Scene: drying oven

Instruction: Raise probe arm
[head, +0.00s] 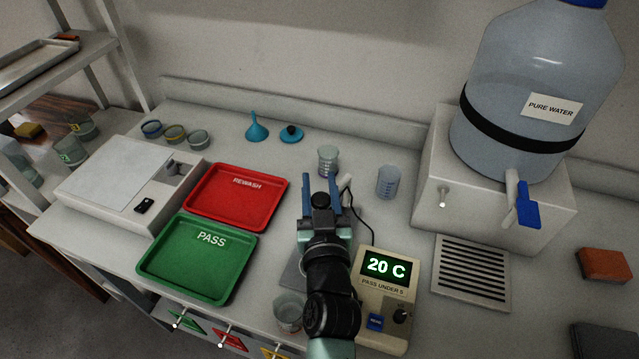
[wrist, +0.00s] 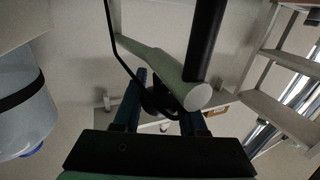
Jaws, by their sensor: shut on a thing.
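The meter (head: 386,285) reads "20 C" above a "PASS UNDER 5" label, with a blue button and a black knob. A black cable runs from it to the pale tip of the probe arm (head: 345,182). In the wrist view, the pale probe arm (wrist: 165,65) crosses the upper middle, with a black rod and cable beside it. My gripper (head: 322,188) points away from the camera, left of the meter. In the wrist view, my gripper (wrist: 158,108) has its blue fingers shut on the probe arm's dark part. My own arm hides most of the probe stand.
A glass beaker (head: 288,312) sits left of my arm near the front edge. Another beaker (head: 327,160) and a plastic cup (head: 388,183) stand behind my gripper. The red tray (head: 272,212) and green tray (head: 152,262) lie left. The water dispenser (head: 490,225) stands right.

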